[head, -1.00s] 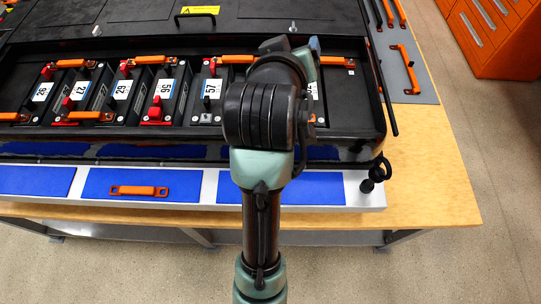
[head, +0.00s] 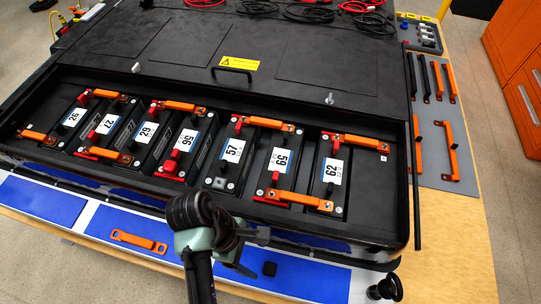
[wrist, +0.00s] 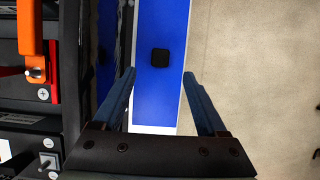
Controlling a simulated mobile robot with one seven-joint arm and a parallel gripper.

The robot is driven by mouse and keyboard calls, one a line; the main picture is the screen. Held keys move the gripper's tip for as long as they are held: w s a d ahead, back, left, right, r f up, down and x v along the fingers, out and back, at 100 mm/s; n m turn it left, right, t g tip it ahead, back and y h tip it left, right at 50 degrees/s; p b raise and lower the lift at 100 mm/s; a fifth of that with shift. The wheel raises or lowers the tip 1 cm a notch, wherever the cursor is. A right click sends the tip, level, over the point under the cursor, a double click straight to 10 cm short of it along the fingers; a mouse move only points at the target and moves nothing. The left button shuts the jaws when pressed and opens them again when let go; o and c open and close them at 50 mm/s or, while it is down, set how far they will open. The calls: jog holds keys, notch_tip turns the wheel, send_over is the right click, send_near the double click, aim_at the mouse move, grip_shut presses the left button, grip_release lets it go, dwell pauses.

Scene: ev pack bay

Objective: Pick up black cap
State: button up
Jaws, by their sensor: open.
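A small black cap (head: 269,268) lies on the right blue mat (head: 318,281) along the front ledge of the bench. In the wrist view the black cap (wrist: 159,57) sits on the blue strip, ahead of and between the fingers. My gripper (wrist: 159,74) is open and empty, its two blue fingers spread to either side of the strip. In the head view my gripper (head: 252,253) is just left of the cap, partly hidden by my wrist. I cannot tell its exact height above the mat.
The open battery pack (head: 400,205) with several numbered modules and orange busbars stands behind the ledge. An orange handle (head: 139,240) lies on the middle mat. A black knob-like item (head: 388,287) stands at the ledge's right end. A grey tool board (head: 432,150) is at right.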

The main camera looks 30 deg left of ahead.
aim_at(270, 269)
jog(key=shift+p+x, duration=0.45)
jog(key=shift+x, duration=0.35)
jog(key=shift+d+f, duration=0.35)
jog(key=shift+f, duration=0.3)
jog(key=shift+p+x, duration=0.8)
jog(key=shift+x, duration=1.6)
jog(key=shift+a, duration=0.1)
grip_shut()
